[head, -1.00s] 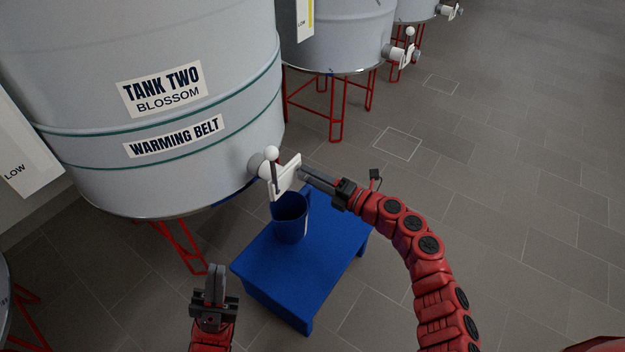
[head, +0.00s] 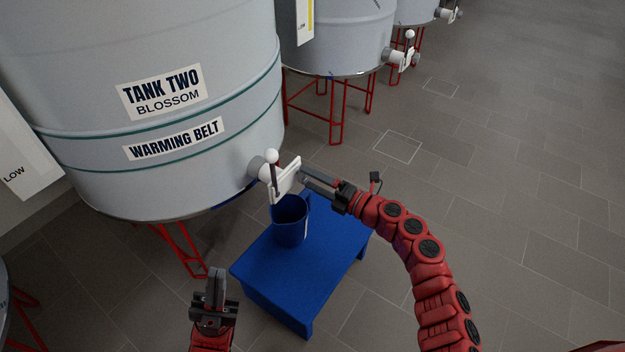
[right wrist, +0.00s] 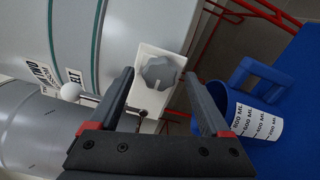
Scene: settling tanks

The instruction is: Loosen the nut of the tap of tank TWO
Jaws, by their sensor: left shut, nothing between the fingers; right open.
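Tank TWO (head: 80,110) is a large pale tank at the left, labelled "TANK TWO BLOSSOM". Its tap (head: 285,181) has a white plate and a lever with a white ball. In the right wrist view the grey faceted nut (right wrist: 160,73) sits on the white plate (right wrist: 149,100), between my right gripper's fingers in the picture. My right gripper (head: 304,178) is open and empty, facing the plate from the right; whether it touches the nut I cannot tell. It also shows in the right wrist view (right wrist: 160,76). My left gripper (head: 216,272) is shut and empty, low and left of the table.
A blue jug (head: 289,226) with a white scale stands under the tap on a blue table (head: 290,268). It is close beside a right finger in the right wrist view (right wrist: 262,85). Other tanks (head: 340,40) on red stands are behind. Floor at right is clear.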

